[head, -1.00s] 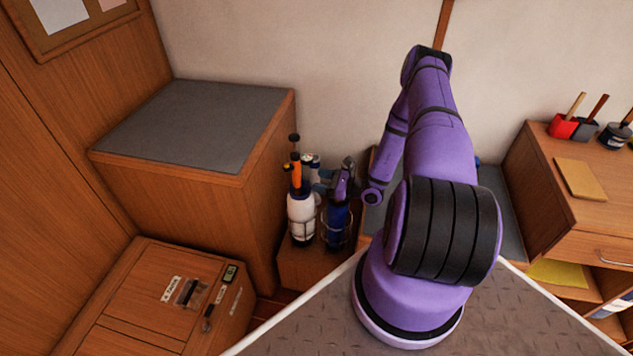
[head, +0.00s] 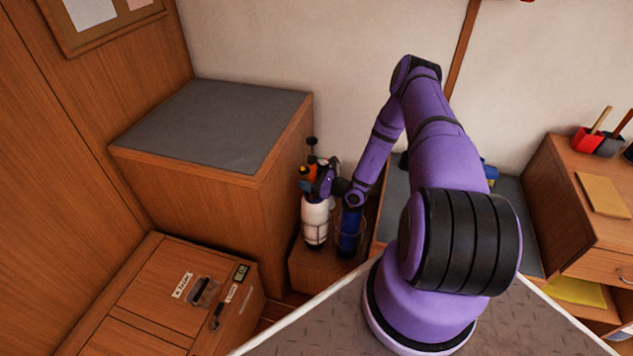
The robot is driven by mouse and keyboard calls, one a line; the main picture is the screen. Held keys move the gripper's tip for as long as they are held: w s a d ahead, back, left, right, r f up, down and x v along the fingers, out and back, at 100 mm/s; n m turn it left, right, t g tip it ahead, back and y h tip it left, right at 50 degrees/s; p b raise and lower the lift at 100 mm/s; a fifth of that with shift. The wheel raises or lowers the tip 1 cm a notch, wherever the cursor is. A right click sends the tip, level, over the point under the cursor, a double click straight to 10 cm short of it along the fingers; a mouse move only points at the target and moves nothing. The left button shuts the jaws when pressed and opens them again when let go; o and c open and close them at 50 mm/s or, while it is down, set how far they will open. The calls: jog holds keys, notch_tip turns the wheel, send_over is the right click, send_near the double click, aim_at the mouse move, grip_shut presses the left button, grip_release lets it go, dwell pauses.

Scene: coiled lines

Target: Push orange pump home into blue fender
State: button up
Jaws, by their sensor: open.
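The orange pump (head: 305,172), with a black handle on top, stands upright over the white fender (head: 315,223); the join between them is hidden. The blue fender (head: 350,231) stands upright just right of the white one, its top partly hidden by my wrist. My gripper (head: 314,182) is open at the height of the pump, just above the white fender. It overlaps the pump in the picture. I cannot tell whether its fingers are around the pump or touching it.
A wooden cabinet with a grey top (head: 212,122) stands close on the left of the fenders. A low wooden locker (head: 150,295) is at front left. Both fenders stand on a small wooden box (head: 318,272). A desk (head: 585,200) is on the right.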

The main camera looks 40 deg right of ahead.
jog(key=shift+w+a, duration=0.1)
jog(key=shift+w, duration=0.05)
jog(key=c, duration=1.1)
jog(key=shift+r, duration=3.25)
jog(key=shift+c, duration=0.2)
